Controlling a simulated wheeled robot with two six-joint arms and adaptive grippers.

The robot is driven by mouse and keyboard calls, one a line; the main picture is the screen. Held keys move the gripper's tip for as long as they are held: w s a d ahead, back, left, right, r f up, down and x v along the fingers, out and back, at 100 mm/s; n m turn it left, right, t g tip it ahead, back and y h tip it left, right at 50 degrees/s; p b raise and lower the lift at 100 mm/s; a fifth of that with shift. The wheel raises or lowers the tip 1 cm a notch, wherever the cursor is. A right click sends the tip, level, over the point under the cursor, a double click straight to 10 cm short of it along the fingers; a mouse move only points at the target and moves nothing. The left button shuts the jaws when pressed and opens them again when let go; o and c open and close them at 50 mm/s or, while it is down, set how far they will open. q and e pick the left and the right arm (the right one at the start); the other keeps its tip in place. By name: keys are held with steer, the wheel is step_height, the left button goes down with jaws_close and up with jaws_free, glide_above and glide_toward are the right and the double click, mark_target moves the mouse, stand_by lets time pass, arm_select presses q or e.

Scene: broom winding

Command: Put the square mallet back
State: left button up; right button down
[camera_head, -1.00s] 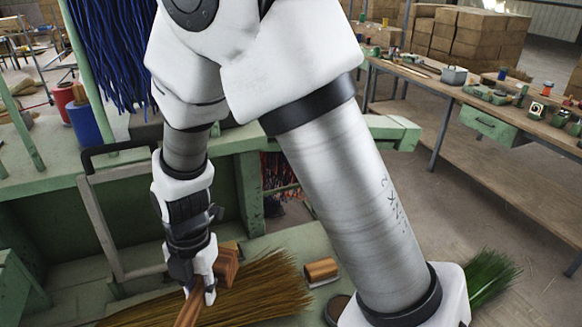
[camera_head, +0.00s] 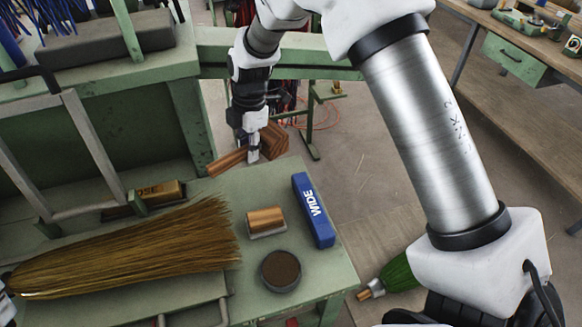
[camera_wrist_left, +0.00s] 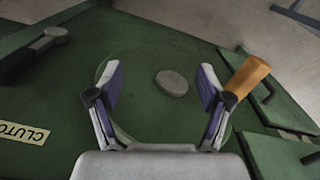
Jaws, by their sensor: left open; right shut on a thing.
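The square mallet (camera_head: 275,142) is wooden, with a blocky head and a handle (camera_head: 228,161) that points left in the head view. My right gripper (camera_head: 253,156) is shut on its handle near the head. The mallet is at the far edge of the green bench (camera_head: 325,277); whether it touches the bench I cannot tell. My left gripper (camera_wrist_left: 160,72) is open and empty in the left wrist view, above a green surface with a grey disc (camera_wrist_left: 172,82) between and beyond the fingers. A wooden handle (camera_wrist_left: 247,76) shows beside its right finger.
A metal frame (camera_head: 93,140) stands at left. A green brush (camera_head: 397,274) is beyond the bench's right edge.

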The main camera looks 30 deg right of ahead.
steer(key=p, duration=0.3)
glide_toward(252, 190)
steer(key=f, duration=0.5)
steer(key=shift+a+f, duration=0.2)
steer(key=shift+a, duration=0.1)
steer(key=shift+f, duration=0.3)
steer(key=shift+a, duration=0.15)
steer(key=shift+f+b, duration=0.15)
steer(key=shift+b, duration=0.2)
steer(key=c, duration=0.9)
jaws_free()
steer(key=shift+c, duration=0.2)
steer(key=r+b, duration=0.1)
steer(key=r, duration=0.2)
steer(key=d+r+b, duration=0.1)
steer(key=r, duration=0.3)
steer(key=r+b, duration=0.1)
steer(key=r, duration=0.3)
steer(key=shift+d+r, duration=0.15)
steer(key=shift+d, duration=0.05)
steer(key=shift+r, duration=0.45)
